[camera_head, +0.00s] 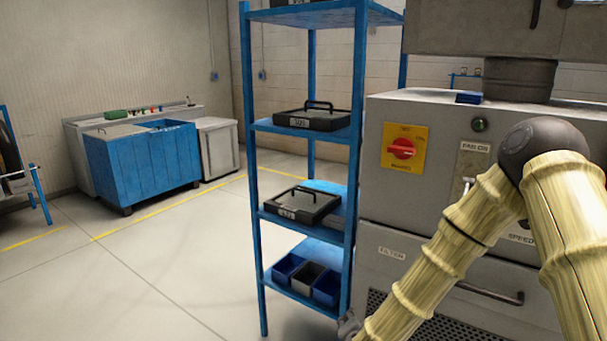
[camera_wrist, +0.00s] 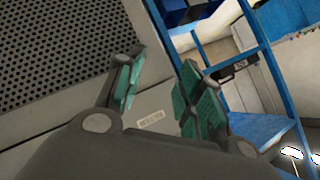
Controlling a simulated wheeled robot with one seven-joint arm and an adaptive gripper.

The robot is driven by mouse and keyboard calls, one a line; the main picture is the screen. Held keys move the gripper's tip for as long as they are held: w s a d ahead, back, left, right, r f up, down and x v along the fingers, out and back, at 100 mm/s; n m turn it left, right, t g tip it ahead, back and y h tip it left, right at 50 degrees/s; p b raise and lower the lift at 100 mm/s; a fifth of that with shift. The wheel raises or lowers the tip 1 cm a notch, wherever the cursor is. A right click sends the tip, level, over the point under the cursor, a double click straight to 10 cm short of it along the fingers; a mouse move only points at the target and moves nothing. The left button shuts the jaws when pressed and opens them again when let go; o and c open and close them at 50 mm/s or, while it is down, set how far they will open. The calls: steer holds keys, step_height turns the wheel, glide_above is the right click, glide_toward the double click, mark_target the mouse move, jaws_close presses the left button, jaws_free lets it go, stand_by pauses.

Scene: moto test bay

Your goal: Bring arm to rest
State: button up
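My gripper (camera_wrist: 160,88) shows in the wrist view with its two green-padded fingers apart and nothing between them. Behind the fingers is the front of a grey machine with a pale label (camera_wrist: 151,120). In the head view my arm is bent at the right side, its elbow high and its forearm running down to the left in front of the machine (camera_head: 400,262).
A blue shelf rack (camera_head: 357,150) stands just left of the machine, holding black cases (camera_head: 313,117) and small bins (camera_head: 326,287). It also shows close by in the wrist view (camera_wrist: 262,62). A blue cart (camera_head: 146,165) stands far left. The floor (camera_head: 150,270) left of the rack is clear.

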steer(key=s+d+f+n+g+y, duration=0.1)
steer(key=s+f+n+g, duration=0.25)
steer(key=s+f, duration=0.75)
steer(key=s+d+f+n+g+p, duration=0.1)
steer(key=s+d+f+n+g, duration=0.1)
steer(key=s, duration=0.8)
steer(key=s+d+f+n+g, duration=0.2)
steer(key=s+f, duration=0.3)
steer(key=s, duration=0.6)
steer(key=s+d+f+n+g+p, duration=0.1)
steer(key=s+d+f+n+g, duration=0.1)
steer(key=s, duration=0.8)
steer(key=shift+s+d+f+g+p, duration=0.25)
steer(key=shift+d+f+g, duration=0.4)
steer(key=shift+d+g, duration=0.45)
steer(key=shift+w, duration=0.1)
